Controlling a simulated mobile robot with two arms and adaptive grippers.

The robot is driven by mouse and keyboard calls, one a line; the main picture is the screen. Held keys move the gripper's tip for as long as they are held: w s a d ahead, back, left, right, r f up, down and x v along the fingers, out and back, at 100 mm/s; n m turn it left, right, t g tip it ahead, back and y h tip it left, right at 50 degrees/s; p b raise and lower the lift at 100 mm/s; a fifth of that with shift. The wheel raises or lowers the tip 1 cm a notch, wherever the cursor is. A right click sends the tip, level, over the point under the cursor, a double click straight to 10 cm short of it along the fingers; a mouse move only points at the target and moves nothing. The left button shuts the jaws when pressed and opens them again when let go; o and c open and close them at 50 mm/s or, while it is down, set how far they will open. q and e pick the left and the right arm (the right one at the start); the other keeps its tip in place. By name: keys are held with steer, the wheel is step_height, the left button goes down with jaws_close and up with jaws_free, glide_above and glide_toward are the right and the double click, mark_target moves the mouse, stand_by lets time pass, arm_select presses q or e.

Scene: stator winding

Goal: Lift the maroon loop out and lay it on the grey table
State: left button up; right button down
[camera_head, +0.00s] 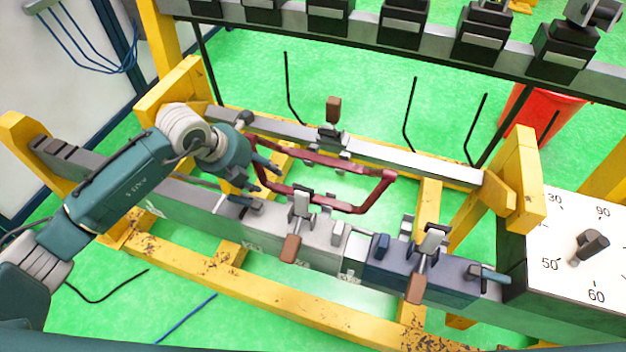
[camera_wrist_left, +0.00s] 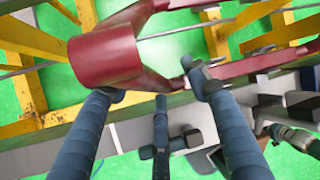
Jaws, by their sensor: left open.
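The maroon loop (camera_head: 376,193) is a long closed frame in the yellow-framed fixture, lying between its far rail and its near row of clamp blocks. My left gripper (camera_head: 266,178) is at the loop's left end, with its fingers apart. In the left wrist view the thick maroon end of the loop (camera_wrist_left: 105,55) lies just beyond the spread fingers of this gripper (camera_wrist_left: 152,88). I cannot tell whether a finger touches it. The arm and gripper hide part of the loop's left end in the head view. My right gripper is not in view. No grey table shows.
A grey clamp block (camera_head: 318,243) and a blue clamp block (camera_head: 400,270) with upright levers stand along the near rail. Another clamp (camera_head: 332,135) stands on the far rail. A white dial box (camera_head: 580,245) is at right. A beam with black blocks runs across the top.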

arm_select(q)
jaws_close()
steer(key=shift+r, duration=0.1)
steer(key=shift+w, duration=0.1)
